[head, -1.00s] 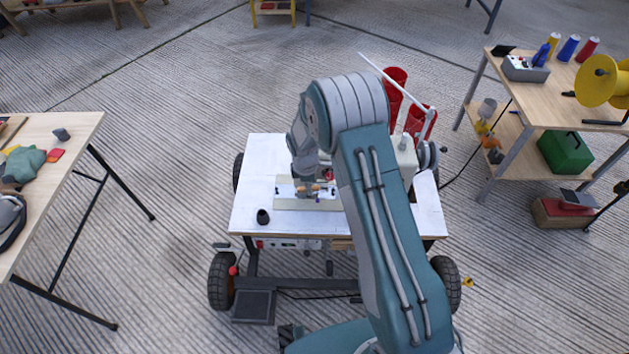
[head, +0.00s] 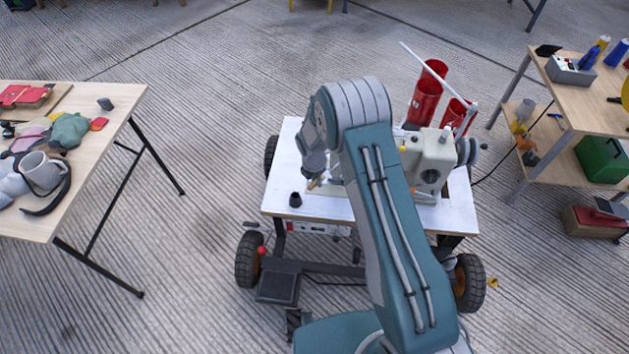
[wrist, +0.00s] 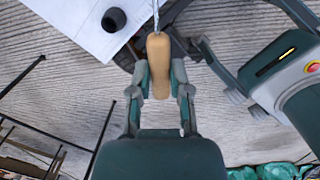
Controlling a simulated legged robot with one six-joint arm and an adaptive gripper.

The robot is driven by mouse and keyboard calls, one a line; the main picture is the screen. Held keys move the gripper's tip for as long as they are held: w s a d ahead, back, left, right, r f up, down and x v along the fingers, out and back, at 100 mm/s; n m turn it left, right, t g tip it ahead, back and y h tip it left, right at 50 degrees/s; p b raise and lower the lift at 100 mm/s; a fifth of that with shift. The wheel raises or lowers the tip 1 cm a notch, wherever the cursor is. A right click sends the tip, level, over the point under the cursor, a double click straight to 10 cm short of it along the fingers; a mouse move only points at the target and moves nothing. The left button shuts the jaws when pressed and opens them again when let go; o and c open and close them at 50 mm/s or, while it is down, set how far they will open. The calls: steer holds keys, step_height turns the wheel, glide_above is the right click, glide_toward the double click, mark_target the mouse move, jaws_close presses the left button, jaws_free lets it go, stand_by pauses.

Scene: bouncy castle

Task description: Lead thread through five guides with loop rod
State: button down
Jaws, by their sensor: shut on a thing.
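My gripper (wrist: 160,78) is shut on the wooden handle of the loop rod (wrist: 158,62). The rod's thin twisted metal shaft points to the top of the wrist view, and its tip is out of frame. In the head view my gripper (head: 318,181) is over the left part of the white cart top, mostly hidden by my arm. The cream sewing machine (head: 436,152) stands on the cart's right side, partly behind my arm. A white thin bar (head: 425,70) rises above it beside red cylinders (head: 425,95). I cannot make out the thread or the individual guides.
A small black cup (head: 295,199) stands on the front left of the white cart top (head: 280,180); it also shows in the wrist view (wrist: 114,19). A table with cloths and a mug (head: 40,172) is at left. A workbench (head: 590,105) is at right.

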steer(key=shift+w+d+r, duration=0.2)
steer(key=shift+w+d, duration=1.25)
steer(key=shift+d, duration=0.3)
steer(key=shift+r, duration=0.1)
steer(key=shift+s+a+f, duration=0.15)
steer(key=shift+s+a, duration=0.65)
steer(key=shift+a, duration=0.2)
steer(key=shift+s+a+f, duration=0.1)
steer(key=shift+s+a, duration=0.7)
steer(key=shift+a, duration=0.15)
steer(key=shift+d+f, duration=0.1)
steer(key=shift+f, duration=0.05)
